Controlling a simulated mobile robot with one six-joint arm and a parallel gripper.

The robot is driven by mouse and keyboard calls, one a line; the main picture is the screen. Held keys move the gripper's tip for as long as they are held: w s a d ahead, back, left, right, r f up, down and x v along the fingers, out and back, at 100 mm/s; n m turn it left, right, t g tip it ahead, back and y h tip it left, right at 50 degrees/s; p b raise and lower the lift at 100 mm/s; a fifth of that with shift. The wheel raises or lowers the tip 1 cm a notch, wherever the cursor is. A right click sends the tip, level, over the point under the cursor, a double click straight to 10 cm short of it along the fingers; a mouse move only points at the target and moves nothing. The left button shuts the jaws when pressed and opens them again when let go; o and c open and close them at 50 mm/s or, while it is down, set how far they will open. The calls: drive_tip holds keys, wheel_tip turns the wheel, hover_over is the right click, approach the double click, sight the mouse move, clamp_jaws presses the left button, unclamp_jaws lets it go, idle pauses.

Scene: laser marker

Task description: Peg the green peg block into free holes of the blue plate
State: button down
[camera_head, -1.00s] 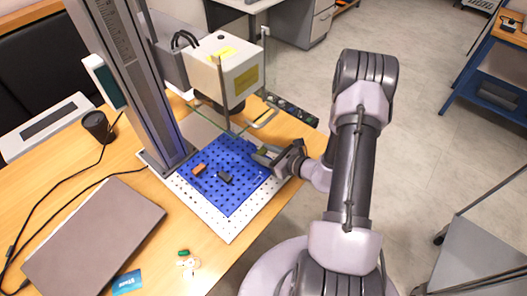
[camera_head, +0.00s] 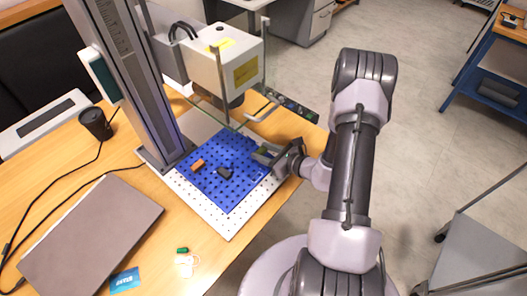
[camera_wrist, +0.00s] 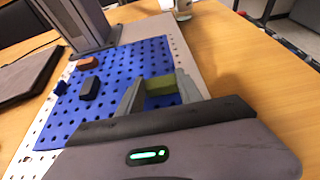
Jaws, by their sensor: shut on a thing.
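The blue plate (camera_head: 228,190), full of holes, lies on a white perforated board (camera_head: 224,222) under the laser marker. My gripper (camera_head: 261,154) is over the plate's right part. In the wrist view my gripper (camera_wrist: 160,93) is shut on the green peg block (camera_wrist: 160,88), which sits between its two fingers. The block's underside and pegs are hidden, so I cannot tell whether it touches the plate. An orange-brown block (camera_head: 197,165) and a black block (camera_head: 224,172) sit on the plate, left of my gripper; they also show in the wrist view.
The laser marker's white head (camera_head: 226,62) and clear panel hang close above the plate. Its column (camera_head: 140,85) stands at the left. A laptop (camera_head: 90,235), a black cup (camera_head: 95,124) and a small green item (camera_head: 182,250) are on the table.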

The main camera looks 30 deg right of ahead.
drive_tip(key=shift+f, duration=0.25)
drive_tip(key=c, duration=0.7)
unclamp_jaws()
drive_tip(key=p+v, duration=0.4)
drive_tip(key=v, duration=1.3)
drive_tip(key=shift+s+r+p, duration=0.15)
drive_tip(key=shift+s+p, duration=0.05)
drive_tip(key=shift+p, duration=0.1)
drive_tip(key=shift+d, duration=0.1)
